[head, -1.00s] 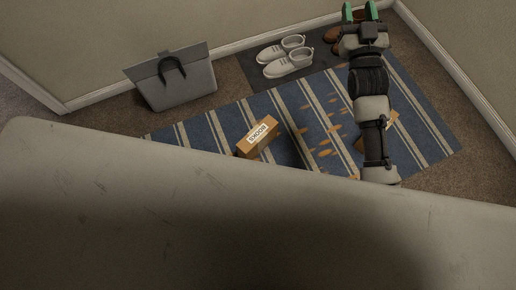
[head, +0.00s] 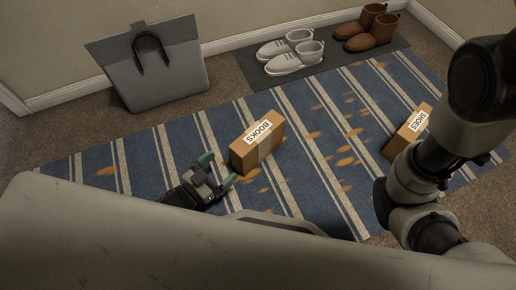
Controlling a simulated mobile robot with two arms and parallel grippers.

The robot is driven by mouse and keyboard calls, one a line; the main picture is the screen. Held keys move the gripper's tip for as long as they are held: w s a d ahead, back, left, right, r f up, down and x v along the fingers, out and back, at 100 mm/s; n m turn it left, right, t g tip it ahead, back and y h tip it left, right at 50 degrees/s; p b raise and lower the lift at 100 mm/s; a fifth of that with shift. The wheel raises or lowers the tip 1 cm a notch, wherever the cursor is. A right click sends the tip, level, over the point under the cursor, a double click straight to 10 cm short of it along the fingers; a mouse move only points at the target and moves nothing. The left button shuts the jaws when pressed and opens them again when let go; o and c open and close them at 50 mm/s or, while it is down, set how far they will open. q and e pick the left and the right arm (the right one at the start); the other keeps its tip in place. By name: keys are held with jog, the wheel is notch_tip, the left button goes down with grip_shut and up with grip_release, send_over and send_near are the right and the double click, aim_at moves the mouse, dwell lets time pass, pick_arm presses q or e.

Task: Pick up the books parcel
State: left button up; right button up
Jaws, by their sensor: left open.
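The books parcel (head: 258,145) is a brown cardboard box with a white label reading BOOKS. It lies on the blue striped rug near the middle of the head view. My left gripper (head: 219,168) has green fingertips and is open and empty. It is just left of and below the parcel in the picture, its fingers pointing towards the parcel's left end. A small gap seems to show between fingers and box; exact contact and height are hard to tell. My right arm crosses the right side, with its gripper out of view.
A second parcel labelled SHOES (head: 403,139) lies on the rug at right, partly behind my right arm. A grey bag (head: 160,85) stands by the wall. White shoes (head: 290,58) and brown boots (head: 367,35) stand on a dark mat (head: 262,78). The striped rug (head: 135,152) is open left of the parcel.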

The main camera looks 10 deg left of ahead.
aim_at(244, 147)
pick_arm(q)
jog(key=b+x, duration=0.2)
jog(key=x, duration=0.2)
jog(key=shift+w+d+f, duration=0.1)
jog(key=shift+w+d, duration=0.05)
jog(key=shift+w, duration=0.1)
jog(key=b+x, duration=0.4)
jog(key=shift+d, duration=0.25)
jog(key=shift+w+d+b, duration=0.2)
jog(key=shift+w+b, duration=0.1)
jog(key=shift+w, duration=0.1)
jog(key=c, duration=1.1)
jog(key=shift+c, duration=1.1)
jog(key=shift+r, duration=0.35)
